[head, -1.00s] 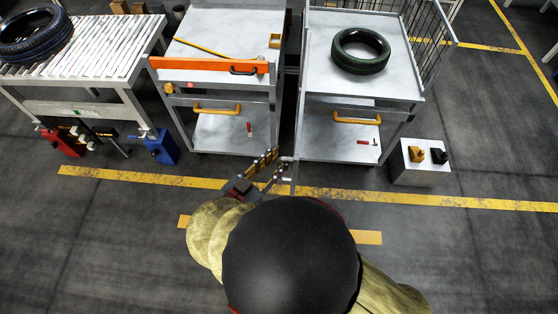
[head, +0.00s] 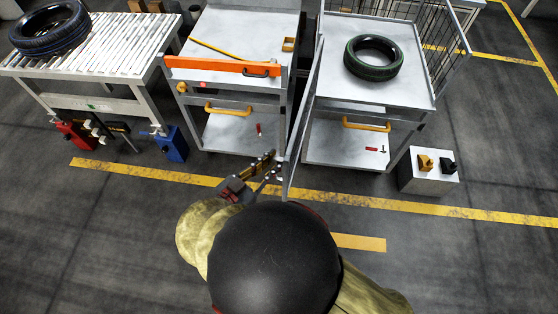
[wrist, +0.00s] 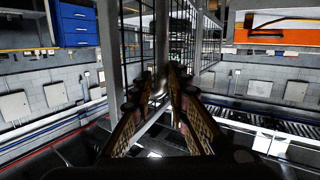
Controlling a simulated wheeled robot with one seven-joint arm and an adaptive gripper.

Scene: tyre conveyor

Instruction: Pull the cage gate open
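The cage gate (head: 304,125) shows almost edge-on in the head view, a thin grey panel standing out from the front left of the right-hand cart toward me. My gripper (head: 272,166) is at the gate's near edge, low down. In the wrist view, the two fingers of my gripper (wrist: 160,82) lie on either side of an upright grey bar of the gate (wrist: 161,40), with wire mesh beside it. The fingers look closed on this bar; the exact contact is hidden between the fingertips.
The cart (head: 340,88) behind the gate carries a tyre (head: 373,58). Another cart with an orange bar (head: 222,67) stands close on the left. Farther left is a roller conveyor (head: 100,50) with a tyre. A grey box (head: 430,180) stands at right. Open floor lies in front.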

